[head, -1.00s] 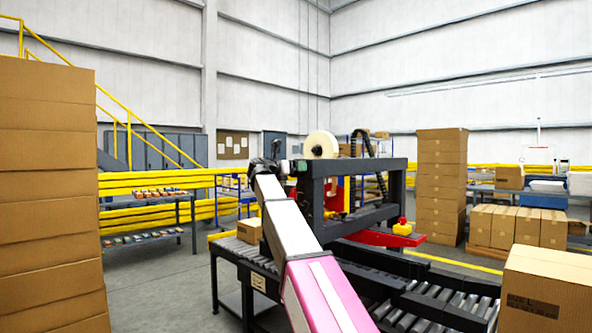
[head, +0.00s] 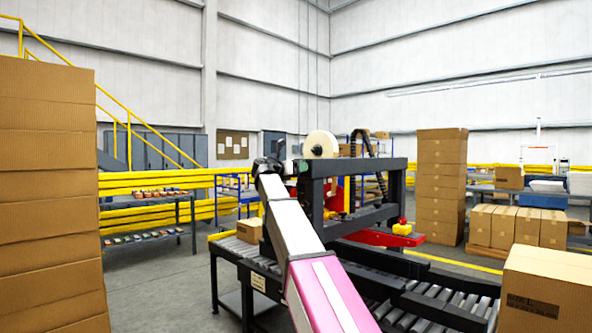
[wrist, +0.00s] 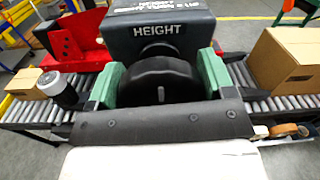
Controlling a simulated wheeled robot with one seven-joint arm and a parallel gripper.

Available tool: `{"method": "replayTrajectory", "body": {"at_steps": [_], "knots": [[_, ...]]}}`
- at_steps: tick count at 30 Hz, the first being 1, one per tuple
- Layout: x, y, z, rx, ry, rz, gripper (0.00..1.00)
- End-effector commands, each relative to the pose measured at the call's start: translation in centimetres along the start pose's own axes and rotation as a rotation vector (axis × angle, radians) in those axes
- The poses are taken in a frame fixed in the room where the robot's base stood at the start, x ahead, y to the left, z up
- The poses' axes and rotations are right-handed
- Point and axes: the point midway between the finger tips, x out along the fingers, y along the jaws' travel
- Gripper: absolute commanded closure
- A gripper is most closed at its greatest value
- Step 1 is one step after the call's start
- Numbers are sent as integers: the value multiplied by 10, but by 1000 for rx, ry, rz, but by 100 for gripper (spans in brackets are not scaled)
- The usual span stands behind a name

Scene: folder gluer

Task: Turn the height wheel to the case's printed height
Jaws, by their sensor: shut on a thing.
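The black height wheel (wrist: 160,84) sits below a dark housing (wrist: 158,32) with the word HEIGHT in the wrist view. A light mark shows on the wheel's face near its middle. My gripper (wrist: 158,80) is shut on the wheel, one green finger on each side. In the head view my arm reaches to the machine frame (head: 360,166), and the wheel is hidden there. The case (head: 548,285) with a dark printed label stands at the lower right; its print is too small to read. It also seems to show at the right in the wrist view (wrist: 285,65).
Roller conveyors (head: 425,300) run under and beside the machine. A small box (head: 249,229) sits on the left rollers. A red arm with a yellow part (head: 402,228) juts from the frame. A tall carton stack (head: 50,200) stands at the left.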

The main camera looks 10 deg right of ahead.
Motion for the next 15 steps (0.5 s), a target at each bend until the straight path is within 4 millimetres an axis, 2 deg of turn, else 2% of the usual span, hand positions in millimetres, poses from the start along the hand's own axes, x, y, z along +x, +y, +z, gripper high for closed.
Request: {"method": "replayTrajectory", "body": {"at_steps": [8, 15], "knots": [[0, -1, 0, 149, 4, 0, 48], [0, -2, 0, 367, 9, 0, 48]]}}
